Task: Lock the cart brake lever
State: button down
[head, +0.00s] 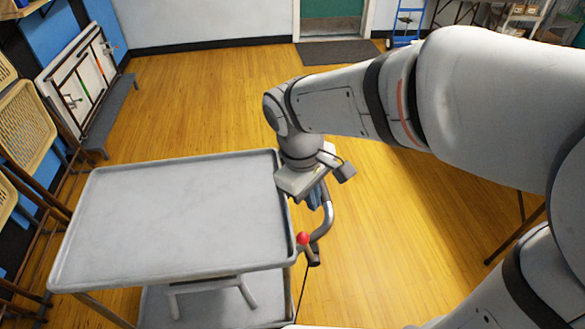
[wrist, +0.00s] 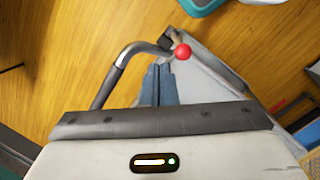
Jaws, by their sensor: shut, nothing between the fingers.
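The grey cart (head: 180,205) stands at the left in the head view, its flat top empty. A red ball knob (head: 303,238) sits at the cart's near right corner, beside the curved metal handle (head: 328,215). A thin dark rod runs down below the knob. In the wrist view the knob (wrist: 182,51) shows just beyond and right of my fingertips, and the handle (wrist: 125,62) is to their left. My gripper (head: 318,204) is shut and empty, pointing down beside the cart's right edge. Its fingers (wrist: 160,70) look apart from the knob. The lever's lower part is hard to make out.
Wooden floor (head: 400,215) is open to the right of the cart and behind it. Woven chairs (head: 25,125) and a folded table (head: 80,80) stand along the left wall. A dark mat (head: 340,52) lies before the green door (head: 331,8). A blue hand truck (head: 407,22) stands at the back.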

jog(key=s+a+f+n+h+p, duration=0.1)
jog(key=s+a+n+h, duration=0.2)
jog(key=a+n, duration=0.5)
jog(key=a, duration=0.5)
jog(key=shift+a+f+t, duration=0.3)
jog(key=shift+f, duration=0.1)
jog(key=p, duration=0.2)
send_near(307, 250)
notch_tip(307, 250, down, 3)
jog(key=a, duration=0.2)
jog(key=shift+w+d, duration=0.35)
jog(key=shift+d, duration=0.25)
jog(key=shift+d, duration=0.1)
jog(key=shift+r, duration=0.1)
